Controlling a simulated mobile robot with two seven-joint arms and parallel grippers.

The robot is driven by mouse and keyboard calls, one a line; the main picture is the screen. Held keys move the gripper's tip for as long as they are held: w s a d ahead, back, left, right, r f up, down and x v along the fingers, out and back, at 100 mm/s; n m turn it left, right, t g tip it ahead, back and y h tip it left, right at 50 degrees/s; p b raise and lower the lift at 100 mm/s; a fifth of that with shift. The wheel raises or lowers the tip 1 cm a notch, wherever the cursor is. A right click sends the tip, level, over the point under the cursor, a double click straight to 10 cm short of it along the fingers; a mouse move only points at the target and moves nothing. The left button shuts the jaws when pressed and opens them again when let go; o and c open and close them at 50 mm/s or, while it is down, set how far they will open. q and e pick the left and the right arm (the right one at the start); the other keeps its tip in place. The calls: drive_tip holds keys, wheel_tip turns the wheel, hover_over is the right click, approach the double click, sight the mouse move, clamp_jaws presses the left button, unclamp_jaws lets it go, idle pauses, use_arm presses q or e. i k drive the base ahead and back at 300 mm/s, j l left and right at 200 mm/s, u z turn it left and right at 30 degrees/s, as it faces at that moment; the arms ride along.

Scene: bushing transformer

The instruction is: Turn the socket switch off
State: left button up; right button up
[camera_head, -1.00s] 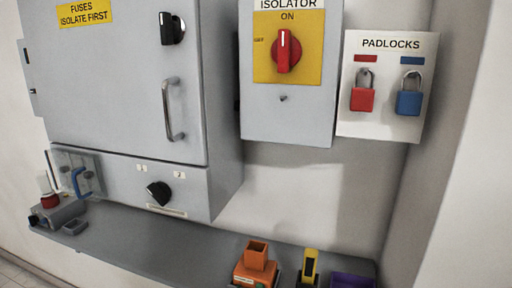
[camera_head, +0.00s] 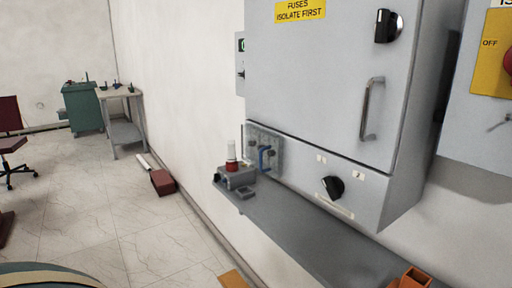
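No part clearly labelled as the socket switch shows. A narrow grey panel (camera_head: 240,65) with a green mark and a small dark part stands at the left edge of the grey cabinet (camera_head: 325,75); it is too small to tell what it is. The cabinet has a black rotary knob (camera_head: 387,26) at its upper right. A second black knob (camera_head: 333,187) sits on the lower panel between small number labels. A yellow isolator plate (camera_head: 490,58) marked OFF, with part of a red knob (camera_head: 508,61), is cut off at the right edge. Neither gripper is in view.
A grey shelf (camera_head: 300,225) runs below the cabinet, bearing a grey device (camera_head: 237,178) with a red and white top. An orange block (camera_head: 412,279) is at the lower right. A workbench (camera_head: 120,93), green cabinet (camera_head: 83,108) and red chair (camera_head: 12,140) stand far left.

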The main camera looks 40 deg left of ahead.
sight(217, 177)
drive_tip(key=i+j, duration=0.1)
drive_tip(key=j, duration=0.55)
drive_tip(key=i+j, duration=0.1)
drive_tip(key=j, duration=0.6)
drive_tip(key=i+j, duration=0.15)
drive_tip(key=j, duration=0.5)
drive_tip(key=i+j, duration=0.1)
drive_tip(key=j, duration=0.55)
drive_tip(key=i+j+z, duration=0.1)
drive_tip(key=j, duration=0.55)
drive_tip(key=i+j, duration=0.1)
drive_tip(key=j, duration=0.6)
